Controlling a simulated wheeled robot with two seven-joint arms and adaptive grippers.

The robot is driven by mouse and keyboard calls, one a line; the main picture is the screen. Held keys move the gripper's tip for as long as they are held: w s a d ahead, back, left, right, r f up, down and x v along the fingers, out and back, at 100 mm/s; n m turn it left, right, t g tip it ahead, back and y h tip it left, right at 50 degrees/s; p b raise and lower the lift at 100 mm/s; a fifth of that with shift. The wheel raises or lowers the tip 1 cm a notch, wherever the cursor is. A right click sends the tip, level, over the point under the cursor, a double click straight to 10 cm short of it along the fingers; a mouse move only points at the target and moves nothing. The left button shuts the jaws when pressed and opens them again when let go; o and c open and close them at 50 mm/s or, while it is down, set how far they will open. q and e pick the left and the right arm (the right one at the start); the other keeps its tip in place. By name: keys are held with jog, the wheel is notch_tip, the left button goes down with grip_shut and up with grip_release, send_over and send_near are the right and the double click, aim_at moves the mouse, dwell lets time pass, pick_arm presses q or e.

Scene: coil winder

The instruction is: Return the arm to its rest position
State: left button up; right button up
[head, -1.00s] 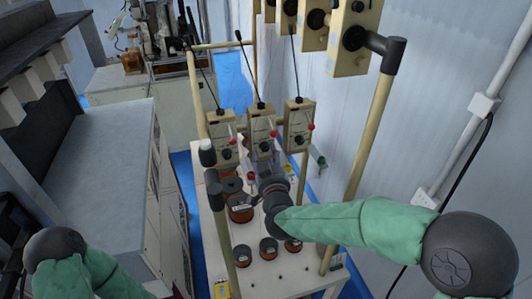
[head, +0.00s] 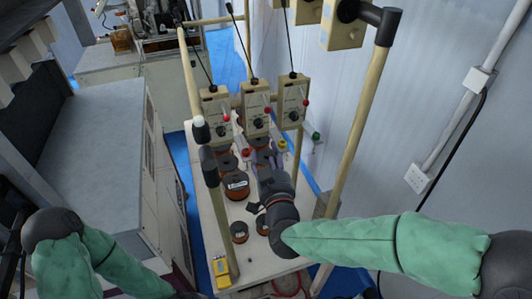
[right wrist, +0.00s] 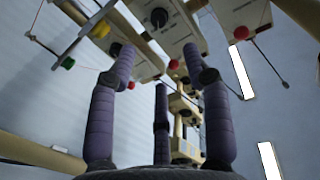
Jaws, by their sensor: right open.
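My right arm, in a green sleeve, reaches in from the right edge of the head view over the white spool table (head: 255,284). My right gripper (head: 262,160) is above the table among the spools, in front of the tension boxes. In the right wrist view its purple-grey fingers (right wrist: 163,78) are spread, with nothing visible between them. My left arm shows at the lower left in a green sleeve; its gripper is outside the frame. A copper spool (head: 236,186) stands left of the right gripper, and a smaller spool (head: 239,232) sits nearer the front.
Three tension boxes with red knobs, one in the middle (head: 255,109), line the back of the table. A grey cabinet (head: 85,150) stands left, a wall (head: 430,60) right.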

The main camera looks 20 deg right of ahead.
notch_tip(320, 180, down, 29)
jog(key=s+a+g+y, duration=0.1)
jog(key=s+g+y, duration=0.15)
jog(key=g, duration=0.65)
jog(key=s+a+f+m+g+y, duration=0.1)
jog(key=s+a+f+g+y, duration=0.2)
jog(key=s+f+g, duration=1.15)
notch_tip(320, 180, down, 18)
jog(key=s+a+t+b, duration=0.1)
jog(key=t+b, duration=0.5)
jog(key=b, duration=0.8)
jog(key=shift+s+a+r+n, duration=0.15)
jog(key=shift+s+a+n, duration=0.25)
jog(key=shift+s, duration=0.25)
